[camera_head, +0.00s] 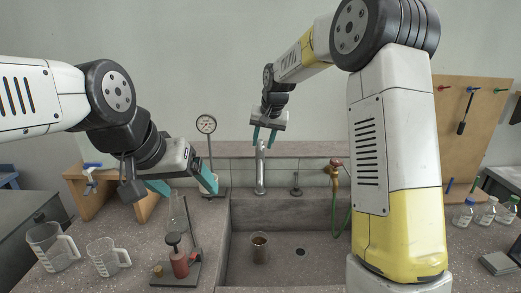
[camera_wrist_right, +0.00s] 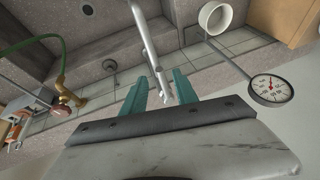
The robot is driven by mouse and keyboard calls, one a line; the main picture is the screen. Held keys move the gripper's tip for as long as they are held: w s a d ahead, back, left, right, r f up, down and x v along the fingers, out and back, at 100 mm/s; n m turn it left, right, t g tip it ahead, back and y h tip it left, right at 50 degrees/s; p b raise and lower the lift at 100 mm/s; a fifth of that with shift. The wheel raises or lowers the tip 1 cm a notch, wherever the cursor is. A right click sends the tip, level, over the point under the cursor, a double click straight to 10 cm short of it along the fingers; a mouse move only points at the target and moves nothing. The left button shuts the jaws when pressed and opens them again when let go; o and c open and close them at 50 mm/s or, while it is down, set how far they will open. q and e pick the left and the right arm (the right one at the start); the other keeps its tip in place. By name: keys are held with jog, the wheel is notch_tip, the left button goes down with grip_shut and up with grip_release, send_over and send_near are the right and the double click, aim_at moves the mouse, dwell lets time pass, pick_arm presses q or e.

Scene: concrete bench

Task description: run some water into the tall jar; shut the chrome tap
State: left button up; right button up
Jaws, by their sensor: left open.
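The chrome tap (camera_head: 260,170) stands at the back edge of the sink. In the right wrist view the tap (camera_wrist_right: 148,45) points toward my right gripper. A small clear glass vessel with a brownish look (camera_head: 259,248), apparently the tall jar, stands upright on the sink floor in front of the tap. Its water level cannot be told, and no stream shows. My right gripper (camera_head: 264,136) is open above the tap; its fingers (camera_wrist_right: 160,90) lie either side of the tap's top end, with no clear grip. My left gripper (camera_head: 182,184) is open over the left counter, left of the sink.
A dial gauge (camera_head: 206,125) stands behind my left gripper. A white cup (camera_wrist_right: 216,16) shows near it. Bottles (camera_head: 487,212) stand far right.

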aim_at(260, 150)
jog(key=shift+x, duration=2.2)
grip_shut()
